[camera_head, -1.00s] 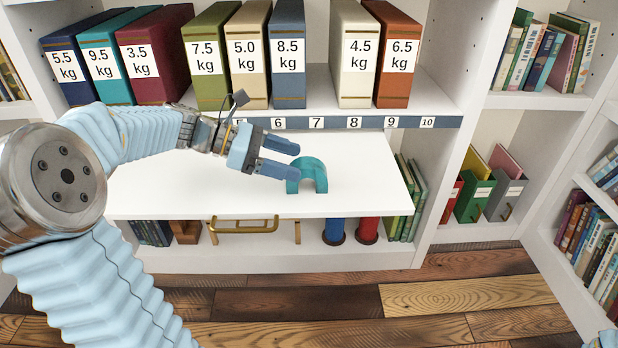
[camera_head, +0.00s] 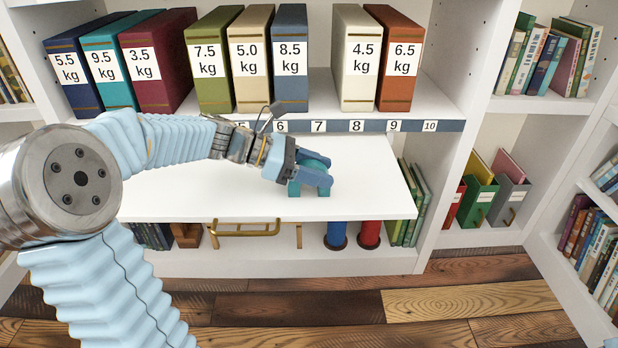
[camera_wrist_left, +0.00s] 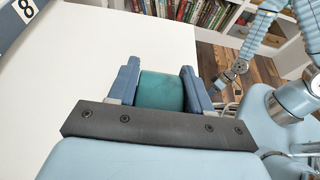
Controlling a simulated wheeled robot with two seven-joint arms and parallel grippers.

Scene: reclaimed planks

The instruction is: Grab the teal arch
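The teal arch (camera_head: 309,188) stands on the white board (camera_head: 170,195) that juts out below the numbered shelf edge. My left gripper (camera_head: 328,171) is low over the board with one finger on each side of the arch. In the left wrist view the arch (camera_wrist_left: 161,90) fills most of the space between the two fingers; any gap is too small to judge. The fingers look as far apart as before, so the gripper reads as open around the arch. Part of the arch is hidden behind the fingers. My right gripper (camera_wrist_left: 232,72) shows small in the left wrist view, its fingers unclear.
Weight-labelled binders, such as the olive one (camera_head: 212,60), stand on the shelf above the board. A numbered strip (camera_head: 336,126) runs along that shelf's edge. Blue and red cylinders (camera_head: 369,233) stand below the board. Around the arch the board is clear.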

